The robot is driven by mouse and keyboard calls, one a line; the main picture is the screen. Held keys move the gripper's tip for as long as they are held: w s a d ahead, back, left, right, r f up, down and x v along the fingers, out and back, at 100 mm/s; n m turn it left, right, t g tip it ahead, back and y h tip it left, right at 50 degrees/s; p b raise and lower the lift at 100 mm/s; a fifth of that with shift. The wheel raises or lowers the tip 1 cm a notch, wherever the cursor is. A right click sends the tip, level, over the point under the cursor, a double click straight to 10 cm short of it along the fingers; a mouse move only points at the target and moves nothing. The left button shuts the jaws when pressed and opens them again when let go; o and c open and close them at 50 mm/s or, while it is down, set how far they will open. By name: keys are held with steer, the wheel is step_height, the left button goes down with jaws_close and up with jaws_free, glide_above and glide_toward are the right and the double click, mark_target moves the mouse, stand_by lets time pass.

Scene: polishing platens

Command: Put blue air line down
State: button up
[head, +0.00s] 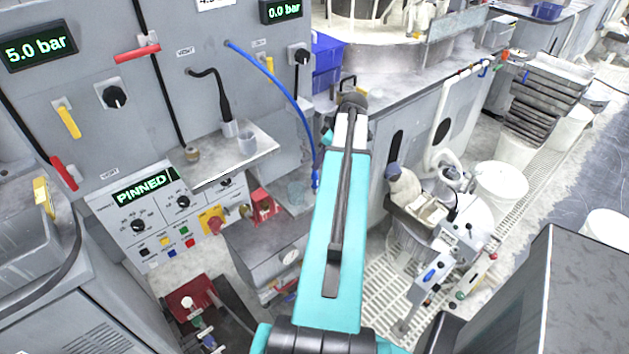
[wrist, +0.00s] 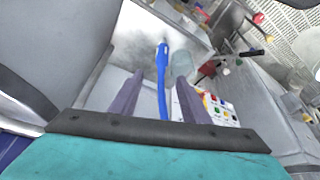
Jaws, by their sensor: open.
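The blue air line (head: 275,80) runs from a port on the grey wall panel, arcs right and hangs down, with its blue end fitting just left of my arm in the head view. In the wrist view the blue line (wrist: 162,95) lies between the two fingers of my gripper (wrist: 160,80), with a visible gap on each side. Its thicker end reaches past the fingertips. The jaws are open and do not close on it. In the head view my arm hides most of the gripper.
A small grey shelf (head: 235,155) with a cup and a black hose stands left of the line. Below it is a control panel reading PINNED (head: 145,187). A blue bin (head: 327,60) is behind. A cluttered cart with white buckets (head: 500,183) stands right of my arm.

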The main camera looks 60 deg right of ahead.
mark_target(315, 181)
steer(key=shift+x, duration=0.85)
steer(key=shift+f, duration=0.1)
steer(key=shift+p+x, duration=1.4)
steer(key=shift+x, duration=1.05)
steer(key=shift+a, duration=0.1)
jaws_close()
